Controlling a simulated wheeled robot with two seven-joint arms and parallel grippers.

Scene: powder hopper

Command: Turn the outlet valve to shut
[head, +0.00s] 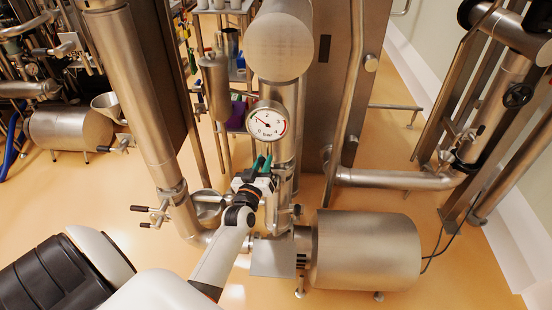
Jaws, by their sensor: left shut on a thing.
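My left gripper (263,163) has green fingertips and reaches up from the bottom of the head view to the vertical steel pipe (284,150) just below the round pressure gauge (267,122). Its fingers are close together and shut on a small part at the front of this pipe, most likely the outlet valve's handle. The fingers and wrist hide most of that part, so I cannot tell how the valve is turned. My right gripper is not in view.
A steel motor housing (366,250) stands on the floor right of my left wrist. A lever with black-tipped handles (150,213) sticks out left of it. Thick pipes rise at left and right. The tan floor (455,285) is open at the lower right.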

